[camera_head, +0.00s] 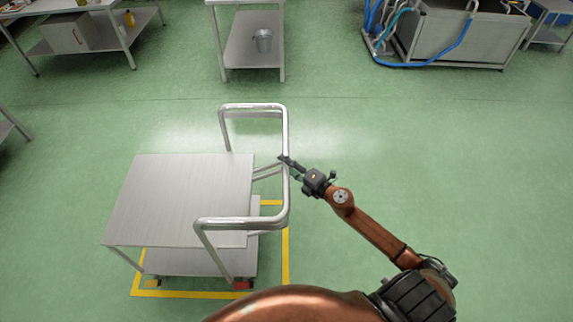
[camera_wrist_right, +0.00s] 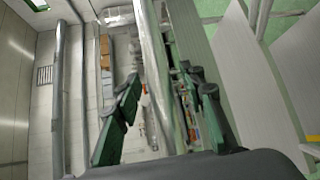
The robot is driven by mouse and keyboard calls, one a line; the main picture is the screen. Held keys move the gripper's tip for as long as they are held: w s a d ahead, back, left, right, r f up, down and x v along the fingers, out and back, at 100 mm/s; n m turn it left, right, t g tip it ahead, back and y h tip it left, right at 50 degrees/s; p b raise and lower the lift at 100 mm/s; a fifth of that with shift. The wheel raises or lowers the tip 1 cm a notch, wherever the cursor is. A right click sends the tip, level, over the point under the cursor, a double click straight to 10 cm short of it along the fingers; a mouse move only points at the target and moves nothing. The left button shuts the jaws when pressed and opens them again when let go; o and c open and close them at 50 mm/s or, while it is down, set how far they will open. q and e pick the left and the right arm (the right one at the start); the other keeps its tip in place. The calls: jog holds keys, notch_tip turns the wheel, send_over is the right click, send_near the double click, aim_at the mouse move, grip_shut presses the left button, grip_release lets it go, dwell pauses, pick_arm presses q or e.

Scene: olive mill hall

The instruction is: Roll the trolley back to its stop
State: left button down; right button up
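The trolley (camera_head: 180,195) is a steel cart with a flat top, a lower shelf (camera_head: 185,262) and a tubular handle (camera_head: 287,190) on its right side. It stands over a yellow floor outline (camera_head: 286,250), which shows along its right and front sides. My right gripper (camera_head: 286,162) is at the upright bar of the handle. In the right wrist view, the gripper's green fingers (camera_wrist_right: 162,105) stand apart with a steel tube (camera_wrist_right: 152,60) passing between them. Gaps seem to remain beside the tube. My left gripper is out of view.
A red piece (camera_head: 243,285) and an orange piece (camera_head: 152,283) show low by the trolley's front wheels. The floor between is clear.

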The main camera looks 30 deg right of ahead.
jog(key=shift+w, duration=0.1)
grip_shut()
dwell(0.4)
dwell(0.3)
